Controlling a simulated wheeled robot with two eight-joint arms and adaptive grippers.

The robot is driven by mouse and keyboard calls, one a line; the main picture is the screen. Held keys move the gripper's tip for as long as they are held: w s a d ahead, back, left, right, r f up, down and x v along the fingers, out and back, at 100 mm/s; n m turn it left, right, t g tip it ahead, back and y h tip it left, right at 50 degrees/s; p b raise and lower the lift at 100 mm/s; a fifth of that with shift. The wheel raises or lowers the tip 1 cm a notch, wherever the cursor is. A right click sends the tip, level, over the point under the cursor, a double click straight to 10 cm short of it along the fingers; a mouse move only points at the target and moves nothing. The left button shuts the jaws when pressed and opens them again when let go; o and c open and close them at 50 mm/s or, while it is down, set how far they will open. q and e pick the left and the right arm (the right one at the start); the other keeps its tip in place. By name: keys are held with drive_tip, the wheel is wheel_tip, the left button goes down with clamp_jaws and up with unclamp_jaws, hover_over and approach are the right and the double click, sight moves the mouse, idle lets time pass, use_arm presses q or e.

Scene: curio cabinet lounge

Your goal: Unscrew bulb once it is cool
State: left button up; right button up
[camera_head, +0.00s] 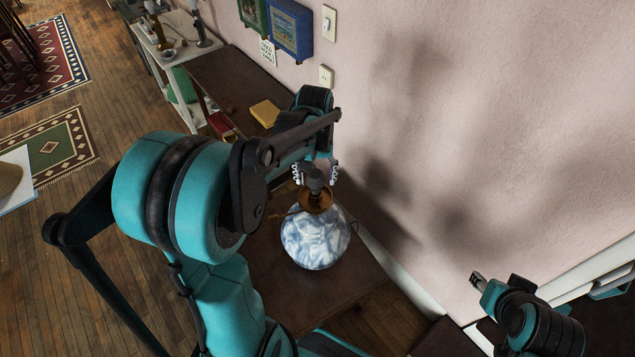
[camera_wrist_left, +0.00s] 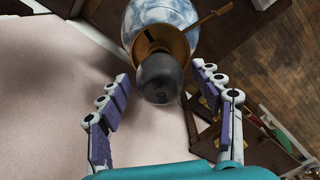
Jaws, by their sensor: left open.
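A lamp with a round blue-and-white marbled base (camera_head: 315,240) stands upright on a dark brown table (camera_head: 345,285). Its brass socket (camera_head: 316,203) holds a dark grey, unlit bulb (camera_head: 315,183). In the left wrist view the bulb (camera_wrist_left: 160,76) is round and smooth, seated in the brass collar (camera_wrist_left: 163,43). My left gripper (camera_head: 315,172) is open, with one finger on each side of the bulb. In the left wrist view a gap shows between the bulb and each finger. My right gripper (camera_head: 478,281) is at the lower right, away from the lamp; its jaw opening is unclear.
A thin brass arm (camera_wrist_left: 212,17) sticks out from the socket. A pink wall (camera_head: 470,120) runs close along the table's right side. A yellow block (camera_head: 265,113) lies behind the lamp. A white shelf (camera_head: 178,75) with lamps and small items stands farther back.

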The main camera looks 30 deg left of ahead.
use_arm(q)
drive_tip(key=m, duration=0.4)
drive_tip(key=shift+m, duration=0.3)
drive_tip(key=m, duration=0.3)
drive_tip(key=shift+m, duration=0.4)
drive_tip(key=m, duration=0.8)
drive_tip(key=shift+m, duration=0.4)
